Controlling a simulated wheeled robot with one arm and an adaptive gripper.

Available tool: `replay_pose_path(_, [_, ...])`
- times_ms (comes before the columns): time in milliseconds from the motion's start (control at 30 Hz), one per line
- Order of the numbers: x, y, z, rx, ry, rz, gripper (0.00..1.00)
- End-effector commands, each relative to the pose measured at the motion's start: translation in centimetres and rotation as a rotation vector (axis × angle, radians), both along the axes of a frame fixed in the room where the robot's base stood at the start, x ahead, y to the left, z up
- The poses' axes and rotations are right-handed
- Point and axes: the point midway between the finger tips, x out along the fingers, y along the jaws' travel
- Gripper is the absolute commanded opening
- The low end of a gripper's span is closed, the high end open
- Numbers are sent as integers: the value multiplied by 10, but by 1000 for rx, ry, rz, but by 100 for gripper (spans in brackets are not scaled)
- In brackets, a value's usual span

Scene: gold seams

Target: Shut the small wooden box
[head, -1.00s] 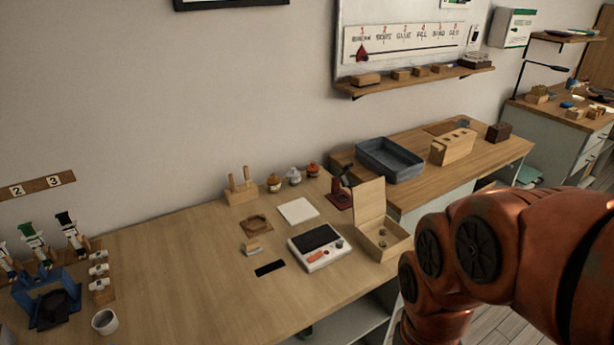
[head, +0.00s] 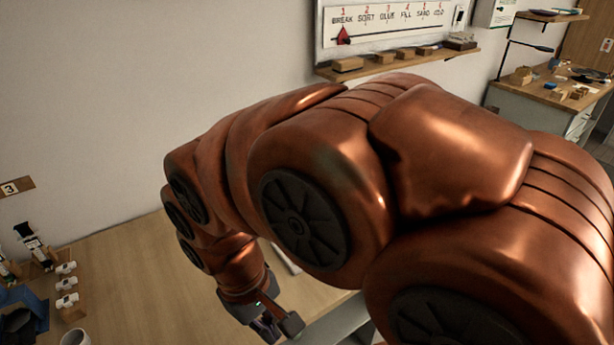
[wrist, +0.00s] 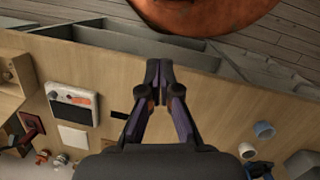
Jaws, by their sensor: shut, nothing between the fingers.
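The small wooden box (wrist: 8,76) shows only in part, at the left edge of the wrist view. Its lid was standing up in the earlier head view; in the head view now, my arm hides the box. My gripper (wrist: 160,66) is shut and empty, above the table's front edge, well to the right of the box in the wrist view. In the head view my gripper (head: 277,328) points down near the bottom edge.
A white device with a dark panel (wrist: 72,103) lies beside the box on the table (wrist: 215,100). A white pad (wrist: 73,137) and a dark red stand (wrist: 31,124) are near. Two cups, one white (wrist: 246,150) and one blue (wrist: 265,130), stand at the right.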

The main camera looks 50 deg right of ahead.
Motion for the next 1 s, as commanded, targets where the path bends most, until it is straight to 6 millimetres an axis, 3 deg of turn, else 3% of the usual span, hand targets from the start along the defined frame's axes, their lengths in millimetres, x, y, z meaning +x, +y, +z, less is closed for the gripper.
replay_pose_path(233, [28, -59, -13, -185, 100, -47, 0])
replay_pose_path(1000, [123, -241, -22, -801, 369, -131, 0])
